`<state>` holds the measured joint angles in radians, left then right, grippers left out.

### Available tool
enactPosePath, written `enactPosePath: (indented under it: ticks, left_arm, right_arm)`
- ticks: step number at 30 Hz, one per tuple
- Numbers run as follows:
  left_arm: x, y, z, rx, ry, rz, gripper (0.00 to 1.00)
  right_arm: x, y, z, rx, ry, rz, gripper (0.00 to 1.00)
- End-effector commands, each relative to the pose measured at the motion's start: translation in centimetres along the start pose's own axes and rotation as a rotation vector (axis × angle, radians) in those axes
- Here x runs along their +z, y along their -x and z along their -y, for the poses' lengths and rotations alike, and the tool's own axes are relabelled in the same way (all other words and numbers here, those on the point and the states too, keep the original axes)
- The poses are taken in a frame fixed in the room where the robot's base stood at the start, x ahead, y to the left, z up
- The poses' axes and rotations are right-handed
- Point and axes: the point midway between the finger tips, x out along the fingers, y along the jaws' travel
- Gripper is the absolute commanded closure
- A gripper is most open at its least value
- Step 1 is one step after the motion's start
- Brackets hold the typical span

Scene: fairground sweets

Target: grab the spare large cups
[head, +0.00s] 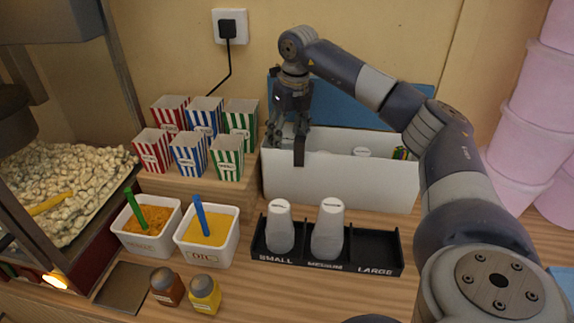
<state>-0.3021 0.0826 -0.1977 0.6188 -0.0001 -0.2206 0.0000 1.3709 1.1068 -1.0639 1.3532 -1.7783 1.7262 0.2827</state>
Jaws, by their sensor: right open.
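My right gripper (287,145) is open and points down at the left end of a white box (340,183). One finger overlaps the box's front wall; whether it touches the wall or anything inside is unclear. Inside the box, a white round top (362,152) shows near the middle, perhaps a cup stack. Most of the box's inside is hidden. A black holder (384,267) in front is labelled small, medium and large. White cup stacks stand upside down in the small (280,230) and medium (328,232) places. The large place is bare. My left gripper is not in view.
Striped popcorn boxes (188,153) stand on a wooden step left of the white box. Two tubs (147,243) (207,255) and two shakers (166,287) (205,293) stand front left. A popcorn machine (75,220) is far left. Pink tubs (537,100) stand right.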

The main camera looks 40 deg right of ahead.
Motion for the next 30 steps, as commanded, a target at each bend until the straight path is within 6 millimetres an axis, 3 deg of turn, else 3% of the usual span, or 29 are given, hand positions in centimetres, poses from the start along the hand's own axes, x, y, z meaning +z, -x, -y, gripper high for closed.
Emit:
enactPosePath:
  ticks: [6,13,19,20,30]
  left_arm:
    - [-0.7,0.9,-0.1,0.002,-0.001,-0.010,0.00]
    - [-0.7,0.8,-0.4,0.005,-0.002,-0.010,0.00]
    - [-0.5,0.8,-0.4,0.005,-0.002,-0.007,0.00]
    - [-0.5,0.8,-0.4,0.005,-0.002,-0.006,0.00]
    - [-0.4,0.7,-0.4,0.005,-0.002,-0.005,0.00]
  right_arm:
    - [0.0,-2.4,0.1,0.000,0.000,0.000,0.41]
    - [0.0,-2.6,0.1,0.000,0.000,0.001,0.41]
    - [0.0,-2.6,0.1,0.000,0.000,0.001,0.84]
    - [0.0,-2.6,0.1,0.000,0.000,0.001,0.88]
    - [0.1,-2.3,0.0,0.001,0.000,0.003,0.88]
